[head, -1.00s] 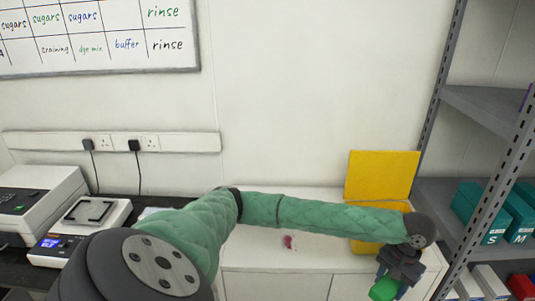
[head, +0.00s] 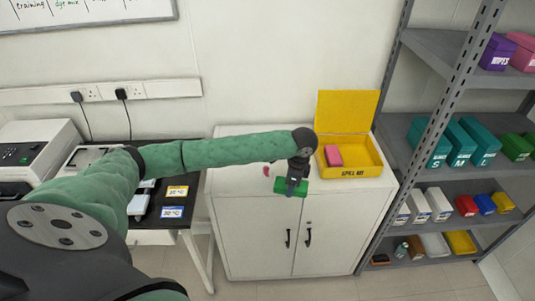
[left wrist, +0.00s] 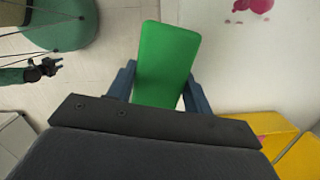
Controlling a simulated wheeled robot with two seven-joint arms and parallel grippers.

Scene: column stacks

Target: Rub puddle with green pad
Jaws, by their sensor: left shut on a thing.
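My left gripper (head: 297,178) is shut on the green pad (head: 290,189), holding it at the front edge of the white cabinet. The pad also shows between the fingers in the left wrist view (left wrist: 165,65). The pink-red puddle (head: 267,170) is a small blotch on the cabinet top, just left of and behind the gripper, partly covered by the arm. It shows at the top right of the left wrist view (left wrist: 254,6), apart from the pad. A dark gripper, my right one (left wrist: 45,70), is small at the left of that view; its jaws are unclear.
An open yellow spill kit box (head: 350,172) with a pink block (head: 334,156) inside stands right of my gripper on the white cabinet (head: 232,185). A grey shelf rack (head: 425,180) with boxes is at the right. A black bench (head: 190,205) with devices is at the left.

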